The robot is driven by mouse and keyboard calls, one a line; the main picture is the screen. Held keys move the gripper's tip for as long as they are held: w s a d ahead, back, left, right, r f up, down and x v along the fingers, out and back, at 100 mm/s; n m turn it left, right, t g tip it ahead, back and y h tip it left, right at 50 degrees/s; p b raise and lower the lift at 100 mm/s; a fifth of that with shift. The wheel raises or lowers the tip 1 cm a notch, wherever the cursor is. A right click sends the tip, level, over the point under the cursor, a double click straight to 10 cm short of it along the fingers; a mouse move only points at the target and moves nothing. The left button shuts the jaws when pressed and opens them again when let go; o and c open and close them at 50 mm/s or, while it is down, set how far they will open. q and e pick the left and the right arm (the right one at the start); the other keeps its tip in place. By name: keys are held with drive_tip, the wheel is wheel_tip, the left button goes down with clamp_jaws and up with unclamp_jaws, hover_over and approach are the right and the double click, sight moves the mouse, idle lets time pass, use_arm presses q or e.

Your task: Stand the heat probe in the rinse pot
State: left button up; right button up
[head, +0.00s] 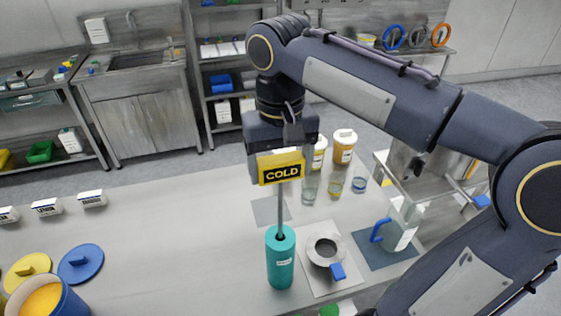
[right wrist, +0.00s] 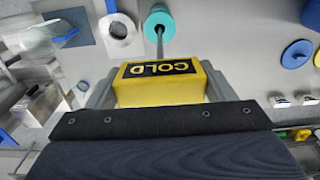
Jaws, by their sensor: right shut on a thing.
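The heat probe has a yellow block handle (head: 281,168) marked COLD and a thin metal rod (head: 280,208) pointing straight down. My right gripper (head: 279,153) is shut on the yellow handle, which also fills the middle of the right wrist view (right wrist: 160,82). The teal cylinder (head: 280,264), which I take as the rinse pot, stands upright on the table below it. The rod's lower end meets the dark opening in its top; how deep it reaches is hidden. The pot's top also shows in the right wrist view (right wrist: 159,23). My left gripper is out of view.
A metal ring-shaped vessel (head: 325,250) with a blue tab sits on a white mat right of the pot. A blue-handled jug (head: 402,226) stands on a dark mat beyond.

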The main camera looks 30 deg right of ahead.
drive_tip(key=shift+f, duration=0.55)
drive_tip(key=b, duration=0.6)
hover_over(281, 237)
wheel_tip(281, 237, down, 8)
drive_tip(key=shift+w, duration=0.15)
idle(0.6)
drive_tip(key=shift+f, duration=0.15)
drive_tip(key=shift+f+b, duration=3.35)
drive_tip(key=shift+f, duration=1.2)
drive_tip(key=o, duration=1)
drive_tip(key=shift+o, duration=0.2)
